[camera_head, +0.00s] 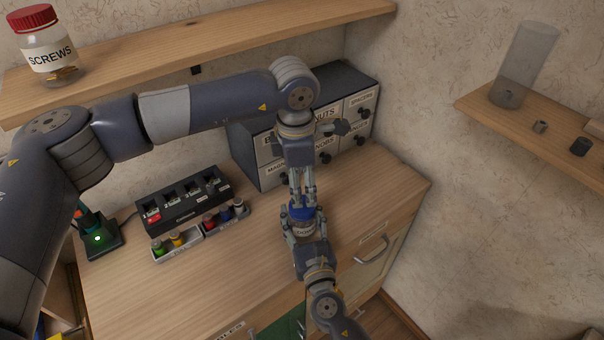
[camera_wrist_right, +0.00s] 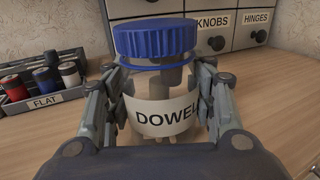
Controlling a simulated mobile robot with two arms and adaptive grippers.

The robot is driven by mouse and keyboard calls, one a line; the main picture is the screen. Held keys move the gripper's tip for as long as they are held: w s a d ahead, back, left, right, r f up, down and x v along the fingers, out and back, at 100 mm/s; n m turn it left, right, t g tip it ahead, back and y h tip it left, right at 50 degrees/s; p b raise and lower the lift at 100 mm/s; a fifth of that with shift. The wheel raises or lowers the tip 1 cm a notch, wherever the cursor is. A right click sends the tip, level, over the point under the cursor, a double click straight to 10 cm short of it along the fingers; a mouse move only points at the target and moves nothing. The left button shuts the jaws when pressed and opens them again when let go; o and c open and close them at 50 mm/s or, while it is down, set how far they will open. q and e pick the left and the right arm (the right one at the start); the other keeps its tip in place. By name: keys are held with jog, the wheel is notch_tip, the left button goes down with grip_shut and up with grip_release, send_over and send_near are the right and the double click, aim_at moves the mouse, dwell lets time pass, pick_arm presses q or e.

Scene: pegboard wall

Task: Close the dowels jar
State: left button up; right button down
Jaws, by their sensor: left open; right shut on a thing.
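The dowels jar (camera_wrist_right: 165,112) is clear with a white label and a blue lid (camera_wrist_right: 155,40). In the head view the lid (camera_head: 301,212) is on top of the jar (camera_head: 303,228); I cannot tell how tightly it sits. My right gripper (camera_head: 303,235) is shut around the jar body, a finger on each side in the wrist view (camera_wrist_right: 160,115). My left gripper (camera_head: 302,198) is open, with its fingertips close to the lid's far side in the head view. Whether they touch the lid is unclear. A grey shape shows through the glass below the lid.
A drawer cabinet (camera_head: 270,160) stands behind the jar. A screws jar (camera_head: 46,50) is on the upper shelf. The bench right of the jar (camera_head: 385,195) is clear.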

aim_at(302, 219)
pick_arm(q)
jog(key=n, duration=0.5)
jog(key=shift+r+n, duration=0.2)
jog(key=shift+n, duration=0.2)
jog(key=n, duration=0.7)
jog(key=shift+r+g, duration=0.3)
jog(key=shift+r, duration=0.05)
jog(key=n, duration=0.5)
jog(key=shift+s+r+y, duration=0.1)
jog(key=shift+r+y, duration=0.1)
jog(key=shift+y, duration=0.1)
jog(key=n, duration=0.6)
jog(key=shift+s+r+n+g, duration=0.1)
jog(key=shift+r+n+g, duration=0.1)
jog(key=shift+n+g, duration=0.1)
jog(key=shift+f, duration=4)
